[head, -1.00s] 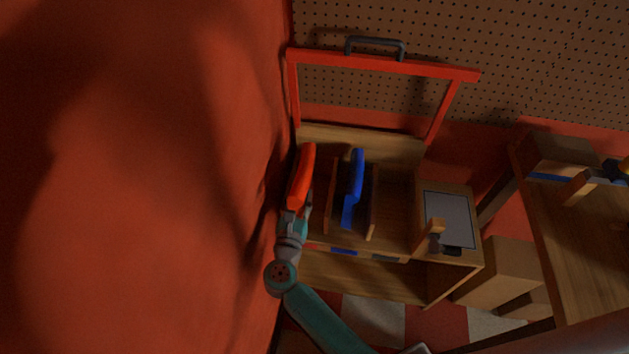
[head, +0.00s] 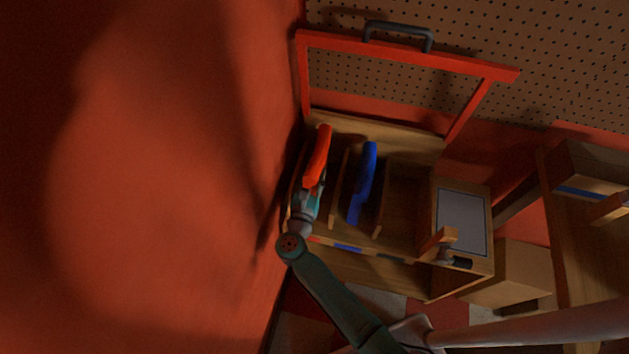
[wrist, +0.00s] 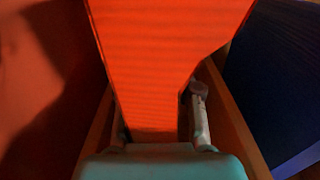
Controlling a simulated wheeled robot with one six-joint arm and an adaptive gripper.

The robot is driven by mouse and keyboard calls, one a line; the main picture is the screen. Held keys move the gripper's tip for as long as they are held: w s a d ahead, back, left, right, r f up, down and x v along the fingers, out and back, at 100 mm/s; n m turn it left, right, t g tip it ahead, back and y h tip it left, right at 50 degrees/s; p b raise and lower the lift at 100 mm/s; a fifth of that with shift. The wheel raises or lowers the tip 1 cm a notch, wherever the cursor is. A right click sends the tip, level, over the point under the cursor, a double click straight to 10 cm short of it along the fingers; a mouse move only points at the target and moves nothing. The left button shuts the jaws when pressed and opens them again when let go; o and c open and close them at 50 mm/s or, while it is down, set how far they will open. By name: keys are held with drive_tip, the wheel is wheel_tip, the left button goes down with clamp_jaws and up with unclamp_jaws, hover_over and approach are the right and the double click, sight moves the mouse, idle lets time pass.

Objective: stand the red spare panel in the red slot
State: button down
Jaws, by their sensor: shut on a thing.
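The red spare panel (head: 318,157) is held upright in my gripper (head: 313,190), at the left end of the wooden rack. In the wrist view the panel (wrist: 165,55) fills the middle, between the two fingers of my gripper (wrist: 158,125). The panel is over or inside the leftmost bay, left of a wooden divider (head: 341,185). A small red mark (head: 314,239) shows on the rack's front edge below that bay. I cannot tell whether the panel's lower edge touches the rack floor, as it is hidden.
A blue panel (head: 363,185) stands in the bay to the right, close beside the divider. A red wall (head: 200,190) lies close on the left. A red frame with a dark handle (head: 398,32) rises behind. The bay further right looks empty.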

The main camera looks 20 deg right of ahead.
drive_tip(key=shift+f, duration=1.6)
drive_tip(key=c, duration=0.8)
unclamp_jaws()
drive_tip(key=shift+f, duration=0.1)
drive_tip(key=v, duration=1.2)
